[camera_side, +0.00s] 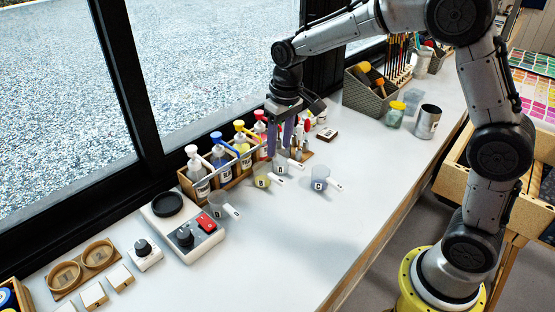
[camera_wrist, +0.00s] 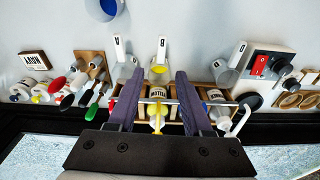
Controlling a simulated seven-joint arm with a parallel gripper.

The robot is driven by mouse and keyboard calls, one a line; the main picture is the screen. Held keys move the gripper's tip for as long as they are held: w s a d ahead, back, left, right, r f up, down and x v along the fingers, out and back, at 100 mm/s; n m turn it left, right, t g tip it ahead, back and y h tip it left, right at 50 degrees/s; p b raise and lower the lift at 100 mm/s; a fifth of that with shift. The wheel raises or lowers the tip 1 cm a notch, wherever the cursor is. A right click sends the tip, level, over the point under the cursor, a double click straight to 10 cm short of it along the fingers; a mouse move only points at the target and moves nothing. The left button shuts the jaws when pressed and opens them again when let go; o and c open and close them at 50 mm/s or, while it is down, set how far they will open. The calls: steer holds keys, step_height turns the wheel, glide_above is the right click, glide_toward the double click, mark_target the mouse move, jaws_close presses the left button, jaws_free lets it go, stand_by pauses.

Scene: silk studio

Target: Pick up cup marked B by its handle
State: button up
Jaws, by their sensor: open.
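The cup marked B is a small clear cup with yellow in it and a white handle. In the wrist view the cup (camera_wrist: 159,74) shows just beyond and between my fingertips, with its B-marked handle (camera_wrist: 162,48) pointing away from them. In the side view the yellow-filled cup (camera_side: 262,182) stands on the white worktop, its handle pointing right. My gripper (camera_side: 284,150) points down near the bottle rack, behind the cups in the side view. It is open, and in the wrist view nothing is gripped between its purple fingers (camera_wrist: 160,74). Its exact height above the cup is hard to judge.
Other handled cups stand close by: a blue-filled one (camera_side: 320,184), a clear one (camera_side: 280,166) and another clear one (camera_side: 220,208). A wooden rack of pump bottles (camera_side: 222,176) lines the window side.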

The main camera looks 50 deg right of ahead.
steer(key=g, duration=0.1)
glide_above(278, 179)
step_height(278, 179, down, 5)
steer(key=shift+w+f, duration=0.15)
steer(key=shift+f, duration=3.05)
steer(key=shift+c, duration=0.3)
jaws_close()
steer(key=shift+r, duration=0.1)
steer(key=shift+r, duration=1.05)
steer(key=shift+r, duration=0.1)
